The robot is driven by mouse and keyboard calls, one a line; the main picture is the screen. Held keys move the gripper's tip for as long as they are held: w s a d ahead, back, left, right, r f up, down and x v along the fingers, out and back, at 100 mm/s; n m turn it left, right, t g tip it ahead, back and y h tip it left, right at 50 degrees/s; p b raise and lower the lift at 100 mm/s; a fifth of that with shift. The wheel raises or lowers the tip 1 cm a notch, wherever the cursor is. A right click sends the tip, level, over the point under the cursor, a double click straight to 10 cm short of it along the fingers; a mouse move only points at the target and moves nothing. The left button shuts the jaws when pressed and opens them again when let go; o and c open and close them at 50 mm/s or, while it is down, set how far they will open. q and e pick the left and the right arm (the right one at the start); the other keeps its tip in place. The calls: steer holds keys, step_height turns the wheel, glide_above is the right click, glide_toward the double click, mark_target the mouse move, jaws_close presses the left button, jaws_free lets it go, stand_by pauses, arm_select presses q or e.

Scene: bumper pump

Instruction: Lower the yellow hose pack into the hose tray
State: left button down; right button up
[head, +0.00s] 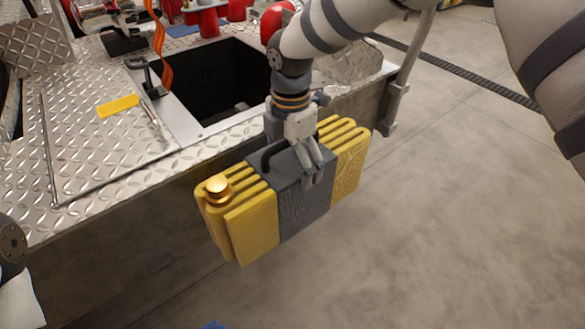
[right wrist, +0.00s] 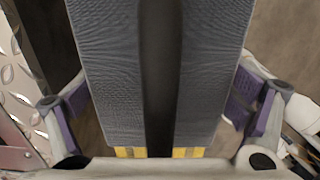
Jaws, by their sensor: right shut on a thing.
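The yellow hose pack (head: 245,225) has a wide grey band (head: 303,200) around its middle, a dark handle on top and a brass coupling (head: 218,188) at its left end. My right gripper (head: 312,168) is shut on the pack at the grey band and holds it up, slightly tilted, outside the bumper's front edge. In the right wrist view, the grey band (right wrist: 108,70) fills the middle between the fingers, with a little yellow below. The hose tray (head: 205,128) is a dark rectangular opening in the bumper deck, behind and left of the pack. My left gripper is out of view.
The diamond-plate deck (head: 75,150) surrounds the tray, with a yellow label (head: 118,105) on it. A black latch (head: 146,78) and an orange strap (head: 160,50) stand at the tray's left edge. Red fittings (head: 208,22) are behind. Concrete floor (head: 430,220) at right is clear.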

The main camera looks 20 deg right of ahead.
steer(key=shift+w, duration=0.1)
